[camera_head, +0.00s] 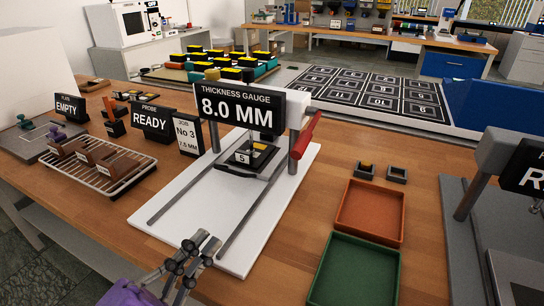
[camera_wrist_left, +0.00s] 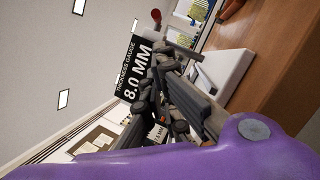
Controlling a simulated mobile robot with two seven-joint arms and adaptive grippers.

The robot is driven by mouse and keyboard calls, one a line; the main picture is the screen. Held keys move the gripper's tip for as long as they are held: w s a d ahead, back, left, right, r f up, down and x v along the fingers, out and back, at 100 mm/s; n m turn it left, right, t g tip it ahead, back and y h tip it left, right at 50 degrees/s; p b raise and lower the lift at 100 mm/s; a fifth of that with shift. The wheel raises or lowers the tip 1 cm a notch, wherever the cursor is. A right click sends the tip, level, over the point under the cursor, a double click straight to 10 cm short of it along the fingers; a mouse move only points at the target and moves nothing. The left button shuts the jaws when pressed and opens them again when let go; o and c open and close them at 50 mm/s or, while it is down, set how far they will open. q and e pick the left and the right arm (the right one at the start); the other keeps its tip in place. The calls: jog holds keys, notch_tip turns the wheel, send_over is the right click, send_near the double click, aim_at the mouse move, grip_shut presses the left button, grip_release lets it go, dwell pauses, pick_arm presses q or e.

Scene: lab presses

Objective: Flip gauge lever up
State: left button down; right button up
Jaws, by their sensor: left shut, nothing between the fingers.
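The thickness gauge (camera_head: 210,200) has a white base with two dark rails, and its display (camera_head: 240,108) reads 8.0 MM. The red gauge lever (camera_head: 306,136) is on the right post, slanting, with its upper end to the right. A dark carriage (camera_head: 250,160) marked 5 sits under the display. My left gripper (camera_head: 204,244) is shut and empty over the front of the base, well in front of and to the left of the lever. In the left wrist view the shut fingers (camera_wrist_left: 163,75) partly cover the gauge display (camera_wrist_left: 134,75).
An orange tray (camera_head: 370,211) and a green tray (camera_head: 354,272) lie right of the gauge. A grey press (camera_head: 478,192) stands at the far right. A wire rack (camera_head: 99,166) and the READY sign (camera_head: 151,120) are at left. Bare table lies between gauge and trays.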

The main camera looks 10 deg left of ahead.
pick_arm(q)
jog(key=p+x, duration=0.8)
jog(key=x, duration=1.1)
jog(key=shift+w+d+r, duration=0.15)
jog(key=shift+w+d, duration=0.1)
jog(key=shift+d, duration=0.05)
pick_arm(e)
notch_tip(320, 180, up, 7)
jog(key=w, duration=0.1)
jog(key=shift+w+d+r+t, duration=0.2)
jog(key=shift+w+d+t, duration=0.1)
jog(key=shift+w+d, duration=0.1)
